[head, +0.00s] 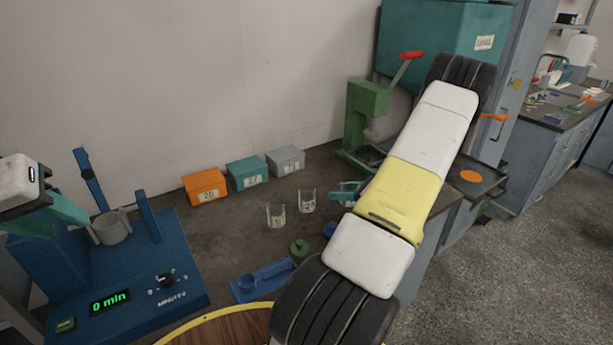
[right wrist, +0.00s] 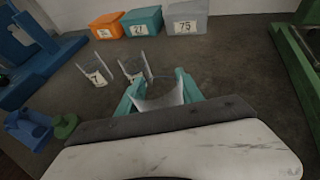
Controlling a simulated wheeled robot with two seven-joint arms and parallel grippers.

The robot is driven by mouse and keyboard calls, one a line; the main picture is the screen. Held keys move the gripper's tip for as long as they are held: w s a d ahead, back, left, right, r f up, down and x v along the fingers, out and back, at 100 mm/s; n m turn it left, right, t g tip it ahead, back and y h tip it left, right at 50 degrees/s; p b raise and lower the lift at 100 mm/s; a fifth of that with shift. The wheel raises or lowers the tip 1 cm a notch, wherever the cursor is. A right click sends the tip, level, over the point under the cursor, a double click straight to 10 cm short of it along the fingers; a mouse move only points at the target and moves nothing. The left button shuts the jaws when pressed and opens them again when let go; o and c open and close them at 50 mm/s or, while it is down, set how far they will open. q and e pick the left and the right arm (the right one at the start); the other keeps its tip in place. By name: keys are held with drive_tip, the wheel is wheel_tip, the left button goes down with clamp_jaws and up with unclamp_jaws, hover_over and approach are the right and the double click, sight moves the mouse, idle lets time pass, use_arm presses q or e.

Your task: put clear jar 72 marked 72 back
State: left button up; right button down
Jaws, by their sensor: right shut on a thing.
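My right gripper (right wrist: 158,88) is shut on a clear jar (right wrist: 160,97) in the right wrist view. The number on this held jar does not show. In the head view the right gripper (head: 346,191) is partly hidden by my right arm. Two other clear jars with white labels stand side by side on the bench, the left one (head: 276,215) and the right one (head: 307,201). Their labels are too small to read fully. My left gripper (head: 50,213) is at the far left with its fingers apart, beside a grey cup (head: 113,228) on the blue shaker.
Orange (head: 205,186), teal (head: 247,172) and grey (head: 286,161) numbered boxes line the wall. The blue shaker (head: 150,275) reads 0 min. A blue holder (head: 262,281) and a green knob (head: 299,248) are at the front. A green press (head: 366,110) stands at the back. Bench between boxes and jars is clear.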

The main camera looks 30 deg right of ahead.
drive_tip(key=w+d, duration=0.1)
drive_tip(key=w, duration=0.2)
drive_tip(key=w+d, duration=0.1)
drive_tip(key=w, duration=0.2)
drive_tip(key=w+d+f, duration=0.1)
drive_tip(key=w, duration=0.2)
drive_tip(key=shift+w, duration=0.2)
drive_tip(key=shift+d+f, duration=0.1)
drive_tip(key=shift+f, duration=1.65)
drive_tip(key=shift+f, duration=0.1)
drive_tip(key=c, duration=0.8)
unclamp_jaws()
drive_tip(key=shift+o, duration=0.2)
